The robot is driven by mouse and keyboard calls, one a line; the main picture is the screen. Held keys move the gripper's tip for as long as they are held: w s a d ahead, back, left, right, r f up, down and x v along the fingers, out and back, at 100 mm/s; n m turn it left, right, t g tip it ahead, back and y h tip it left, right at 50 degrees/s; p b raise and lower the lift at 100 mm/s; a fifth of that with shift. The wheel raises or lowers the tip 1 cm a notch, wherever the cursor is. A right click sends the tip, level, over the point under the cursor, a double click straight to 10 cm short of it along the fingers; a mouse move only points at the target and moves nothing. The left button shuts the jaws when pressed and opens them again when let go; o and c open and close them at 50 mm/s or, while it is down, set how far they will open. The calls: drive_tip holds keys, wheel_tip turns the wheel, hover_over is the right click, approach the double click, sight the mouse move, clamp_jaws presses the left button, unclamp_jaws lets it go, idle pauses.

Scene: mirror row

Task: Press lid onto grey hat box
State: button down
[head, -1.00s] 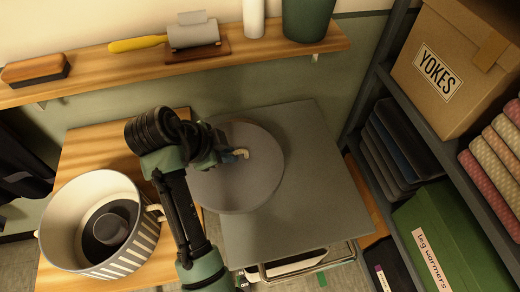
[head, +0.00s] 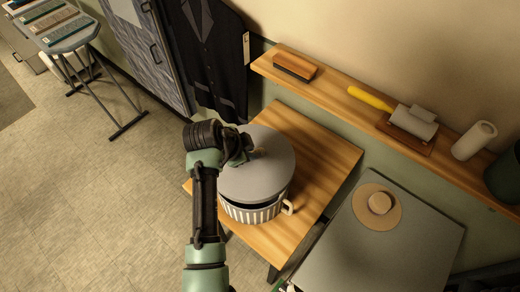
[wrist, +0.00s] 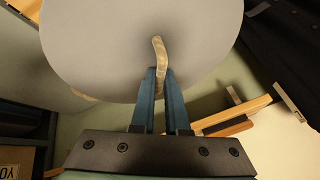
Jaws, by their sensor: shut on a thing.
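The round grey lid (head: 262,178) is over the grey-and-white striped hat box (head: 250,213) on the wooden table. My gripper (head: 252,153) is shut on the lid's tan strap tab near the lid's middle. In the wrist view my gripper's blue fingers (wrist: 158,78) pinch this tab (wrist: 158,50), and the lid (wrist: 95,40) fills the top. The lid hides most of the box's opening. A tan handle (head: 288,208) sticks out at the box's right.
A straw hat (head: 362,213) lies on the grey table (head: 400,255) at the right. A wall shelf (head: 335,100) with a brush (head: 295,66) and lint roller (head: 412,125) runs behind. A dark suit (head: 215,60) hangs behind the box. The wooden table (head: 322,160) has bare room right of the box.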

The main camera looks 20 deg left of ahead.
sight(250, 165)
drive_tip(key=shift+f+b, duration=2.55)
drive_tip(key=shift+f, duration=0.6)
drive_tip(key=shift+f+b, duration=0.35)
drive_tip(key=shift+f, duration=0.15)
drive_tip(key=shift+c, duration=1.8)
unclamp_jaws()
drive_tip(key=shift+r+p, duration=3.35)
drive_tip(key=shift+r, duration=0.7)
